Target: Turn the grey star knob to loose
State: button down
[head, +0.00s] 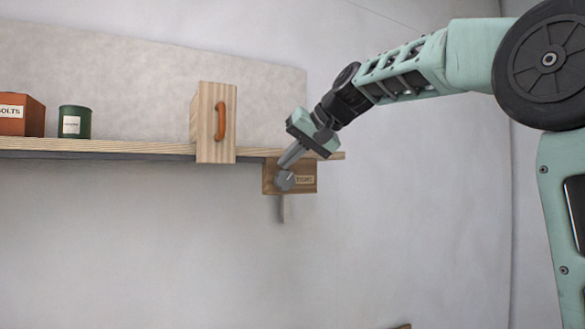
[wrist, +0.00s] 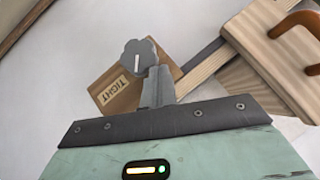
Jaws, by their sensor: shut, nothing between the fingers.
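The grey star knob (wrist: 140,58) has a white line on its face and sits on a wooden block (wrist: 122,92) with a label reading TIGHT (wrist: 111,92). In the head view the knob (head: 284,181) is at the left part of the block (head: 270,186), under the shelf's right end. My gripper (wrist: 158,72) is shut and empty, its fingertips right by the knob's edge. In the head view my gripper (head: 285,164) comes down from the upper right to the knob. I cannot tell whether the fingers touch it. Part of the block is hidden behind the fingers.
A wooden shelf (head: 120,146) runs along the wall. A wooden box (head: 205,145) with an orange handle (head: 222,120) stands out from it, close left of my gripper. Farther left are a green tin (head: 75,108) and a BOLTS box (head: 32,118).

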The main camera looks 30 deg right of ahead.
jog(key=shift+a+f+n+h, duration=0.25)
jog(key=shift+a+n+h, duration=0.2)
jog(key=shift+a+h, duration=0.4)
jog(key=shift+a+f+n+h, duration=0.25)
jog(key=shift+a+n+h, duration=0.3)
jog(key=shift+h, duration=0.4)
jog(key=shift+a, duration=0.15)
jog(key=shift+r, duration=0.1)
jog(key=s+a+r+p, duration=0.1)
jog(key=s+a+r, duration=0.1)
jog(key=r, duration=0.3)
jog(key=s+a+r+p, duration=0.1)
jog(key=s+r, duration=0.4)
jog(key=r, duration=0.1)
jog(key=shift+a+r, duration=0.3)
jog(key=shift+a, duration=0.1)
